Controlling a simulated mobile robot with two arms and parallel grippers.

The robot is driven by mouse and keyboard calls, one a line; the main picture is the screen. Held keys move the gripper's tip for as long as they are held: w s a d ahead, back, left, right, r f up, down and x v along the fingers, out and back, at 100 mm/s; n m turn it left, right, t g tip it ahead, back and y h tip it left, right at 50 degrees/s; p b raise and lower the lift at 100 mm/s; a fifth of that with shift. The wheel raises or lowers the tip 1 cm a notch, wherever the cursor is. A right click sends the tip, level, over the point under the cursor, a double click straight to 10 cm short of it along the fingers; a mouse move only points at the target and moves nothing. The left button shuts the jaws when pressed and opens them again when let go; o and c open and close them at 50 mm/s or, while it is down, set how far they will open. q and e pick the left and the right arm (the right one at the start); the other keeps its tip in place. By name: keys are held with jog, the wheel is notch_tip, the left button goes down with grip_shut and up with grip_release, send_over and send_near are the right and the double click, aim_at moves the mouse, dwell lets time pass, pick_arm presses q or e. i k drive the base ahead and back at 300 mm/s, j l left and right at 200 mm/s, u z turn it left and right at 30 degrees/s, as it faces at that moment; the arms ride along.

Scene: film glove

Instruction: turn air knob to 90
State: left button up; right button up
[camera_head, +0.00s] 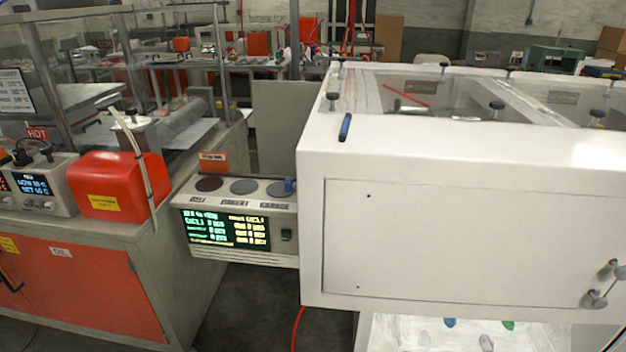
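No knob in view has a label I can read as air. Below the white enclosure (450,240), a pale panel (395,330) carries small coloured knob-like parts: a blue one (449,322), a green one (508,325) and a grey one (486,342). They are small, and their markings and angles cannot be read. The panel is cut off by the bottom edge of the picture. Neither of my grippers is in view.
A console with a lit green screen (225,228) and round discs stands left of the enclosure. A red box (118,186) and a controller (40,186) sit on the left bench. A blue marker (345,127) lies on the enclosure. Dark floor (262,300) shows between.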

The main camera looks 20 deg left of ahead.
aim_at(288, 185)
jog(key=j, duration=0.8)
jog(key=k+j+z, duration=0.15)
jog(key=j, duration=0.65)
